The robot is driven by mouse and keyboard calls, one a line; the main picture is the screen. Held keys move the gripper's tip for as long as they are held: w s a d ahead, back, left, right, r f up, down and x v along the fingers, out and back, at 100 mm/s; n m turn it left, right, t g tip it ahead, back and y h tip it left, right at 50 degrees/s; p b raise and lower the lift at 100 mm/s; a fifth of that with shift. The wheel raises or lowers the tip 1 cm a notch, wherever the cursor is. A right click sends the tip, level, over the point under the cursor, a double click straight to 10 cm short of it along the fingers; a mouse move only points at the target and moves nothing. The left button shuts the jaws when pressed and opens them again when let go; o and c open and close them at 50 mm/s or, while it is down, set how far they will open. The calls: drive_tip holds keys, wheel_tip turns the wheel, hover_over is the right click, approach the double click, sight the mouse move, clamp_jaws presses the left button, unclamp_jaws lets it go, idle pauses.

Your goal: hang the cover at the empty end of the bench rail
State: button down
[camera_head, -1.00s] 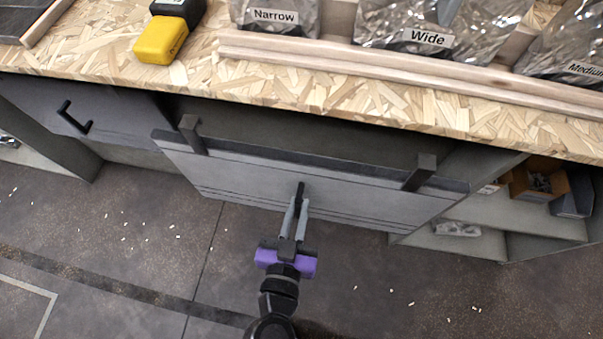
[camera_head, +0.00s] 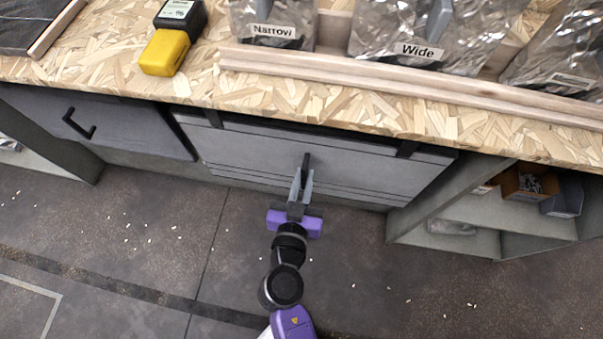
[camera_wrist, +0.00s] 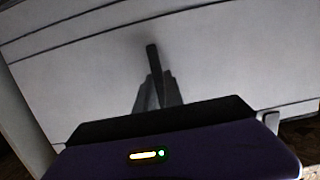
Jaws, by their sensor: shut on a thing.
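The cover (camera_head: 370,168) is a wide grey panel with grooves along its lower part and a dark upright handle (camera_head: 306,160) in the middle. My gripper (camera_head: 302,182) is shut on this handle. The cover's two dark hooks (camera_head: 407,149) are at its top edge, close under the bench top's front edge. Their upper ends are hidden there. I cannot make out the rail or whether the hooks rest on it. In the wrist view the cover (camera_wrist: 235,55) fills the background, and my gripper's fingers (camera_wrist: 157,92) close around the handle.
A darker panel with a handle (camera_head: 80,124) is on the bench front to the left. Open shelves (camera_head: 480,208) with a cardboard box are at the right. The bench top (camera_head: 300,97) carries labelled bags, wooden strips and a yellow-black device (camera_head: 165,52).

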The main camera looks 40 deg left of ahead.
drive_tip(key=shift+w+a+r+p, duration=0.15)
drive_tip(key=shift+w+a, duration=0.2)
drive_tip(key=shift+w, duration=0.2)
drive_tip(key=shift+w+a+f+p, duration=0.1)
drive_tip(key=shift+w+a, duration=0.2)
drive_tip(key=shift+w, duration=0.2)
drive_tip(key=shift+w+a+r+p, duration=0.15)
drive_tip(key=shift+w+a, duration=0.2)
drive_tip(key=shift+w, duration=0.2)
drive_tip(key=f+b, duration=0.2)
drive_tip(key=shift+w+a+f+b, duration=0.15)
drive_tip(key=shift+w+f+b, duration=0.05)
drive_tip(key=shift+f+b, duration=0.2)
